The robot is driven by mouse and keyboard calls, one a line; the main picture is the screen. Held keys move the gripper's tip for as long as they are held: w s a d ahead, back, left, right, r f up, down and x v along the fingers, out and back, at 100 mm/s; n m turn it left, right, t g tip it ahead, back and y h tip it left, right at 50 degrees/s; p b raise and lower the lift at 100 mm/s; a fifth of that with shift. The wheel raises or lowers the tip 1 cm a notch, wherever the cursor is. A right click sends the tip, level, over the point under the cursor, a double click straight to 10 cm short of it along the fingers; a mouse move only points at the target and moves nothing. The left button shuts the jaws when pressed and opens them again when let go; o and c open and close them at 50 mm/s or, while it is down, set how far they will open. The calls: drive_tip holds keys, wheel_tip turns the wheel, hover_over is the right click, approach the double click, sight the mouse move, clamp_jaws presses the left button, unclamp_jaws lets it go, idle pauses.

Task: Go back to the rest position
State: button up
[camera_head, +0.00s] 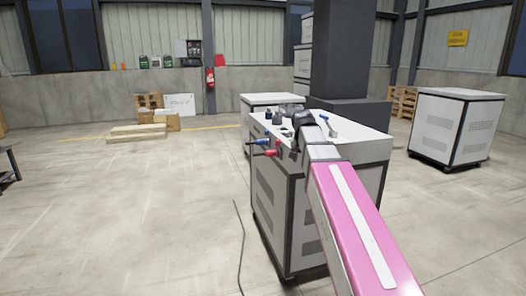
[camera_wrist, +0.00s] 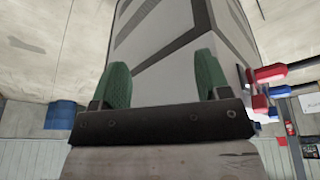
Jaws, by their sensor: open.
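My gripper (camera_wrist: 163,80) shows in the wrist view with its two green fingers spread apart and nothing between them. Beyond the fingers is the pale side of a cabinet, with dark edges and grey vent panels. In the head view my pink and grey arm reaches forward over the white cabinet (camera_head: 276,215). The dark wrist end of the arm is above the cabinet top, and the fingers cannot be made out there.
Red and blue handles (camera_head: 264,153) stick out from the cabinet's left side; they also show in the wrist view (camera_wrist: 270,73). Small dark parts lie on its top. A second cabinet (camera_head: 455,128) stands at the right. A cable (camera_head: 240,235) lies on the otherwise open floor at left.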

drive_tip(key=s+f+n+g, duration=0.1)
drive_tip(key=s+f, duration=0.5)
drive_tip(key=f, duration=0.5)
drive_tip(key=s+d+f+n+g+y, duration=0.1)
drive_tip(key=s+f, duration=0.5)
drive_tip(key=f, duration=0.6)
drive_tip(key=s+d+f+n+g, duration=0.1)
drive_tip(key=s+f+n, duration=0.1)
drive_tip(key=s+f, duration=0.5)
wheel_tip(320, 180, down, 5)
drive_tip(key=shift+r+y, duration=0.1)
drive_tip(key=shift+y, duration=0.2)
drive_tip(key=shift+d, duration=0.1)
